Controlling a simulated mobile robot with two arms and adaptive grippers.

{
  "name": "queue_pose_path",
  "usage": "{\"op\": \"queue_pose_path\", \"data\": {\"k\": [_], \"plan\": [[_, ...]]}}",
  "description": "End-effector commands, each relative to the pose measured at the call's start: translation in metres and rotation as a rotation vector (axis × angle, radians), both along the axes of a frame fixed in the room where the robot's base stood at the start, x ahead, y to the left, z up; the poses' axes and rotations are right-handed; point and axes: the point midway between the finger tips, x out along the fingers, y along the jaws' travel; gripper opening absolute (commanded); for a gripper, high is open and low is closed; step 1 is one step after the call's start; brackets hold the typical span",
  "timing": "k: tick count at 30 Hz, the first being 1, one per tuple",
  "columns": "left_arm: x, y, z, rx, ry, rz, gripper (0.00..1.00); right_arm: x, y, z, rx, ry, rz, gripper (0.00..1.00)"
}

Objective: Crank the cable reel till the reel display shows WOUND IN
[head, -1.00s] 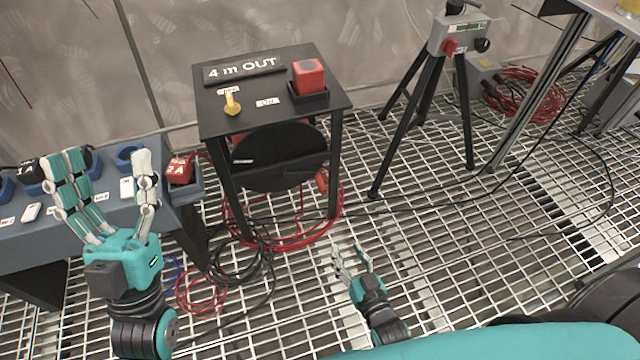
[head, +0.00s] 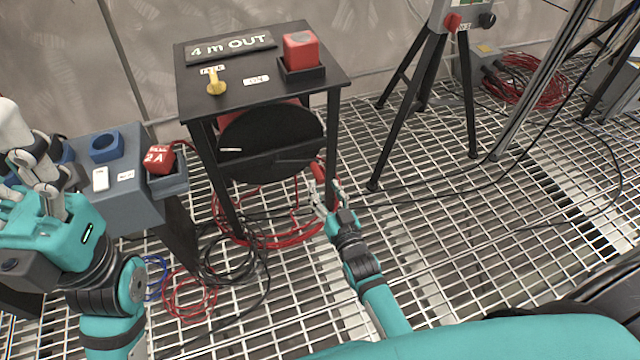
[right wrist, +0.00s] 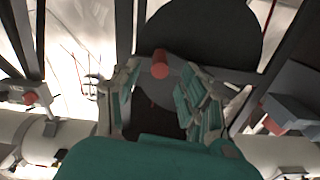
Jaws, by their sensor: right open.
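The reel display (head: 230,47) on the black stand reads "4 m OUT". The cable reel (head: 280,125), a black disc, hangs under the stand's top. Its red crank handle (head: 318,168) is low on the reel's right side. In the right wrist view the red handle end (right wrist: 160,66) shows between the spread fingers. My right gripper (head: 327,190) is open, just below the handle; I cannot tell whether it touches. My left gripper (head: 35,165) is at the left edge by the blue-grey bench, partly cut off, its finger opening unclear.
The stand top (head: 265,90) holds a yellow lever (head: 216,82) and a red block (head: 300,50) in a black holder. A bench (head: 130,195) with a red "2A" plug (head: 158,159) stands left. Red and black cables (head: 235,255) lie on the grating. A tripod (head: 430,90) stands right.

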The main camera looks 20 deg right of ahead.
Motion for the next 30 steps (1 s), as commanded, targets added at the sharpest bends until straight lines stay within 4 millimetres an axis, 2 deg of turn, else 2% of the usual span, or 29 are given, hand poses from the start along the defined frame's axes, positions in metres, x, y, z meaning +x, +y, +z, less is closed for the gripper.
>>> {"op": "queue_pose_path", "data": {"k": [3,7,19,28,30], "plan": [[-0.002,-0.001,0.001,0.001,-0.03,0.001,0.7,0.02,0.001,-0.003,0.0,-0.002,0.0,0.44],[-0.003,-0.001,0.005,0.003,-0.047,0.003,0.7,0.033,0.001,-0.002,-0.001,0.0,0.0,0.44],[-0.003,-0.002,0.009,0.004,-0.054,0.003,0.7,0.039,0.001,0.0,-0.001,0.001,0.0,0.43],[-0.003,-0.002,0.009,0.004,-0.055,0.002,0.7,0.039,0.001,0.0,-0.001,0.001,0.0,0.03],[-0.003,-0.002,0.009,0.004,-0.055,0.002,0.7,0.039,0.001,0.0,-0.001,0.001,0.0,0.0]]}}
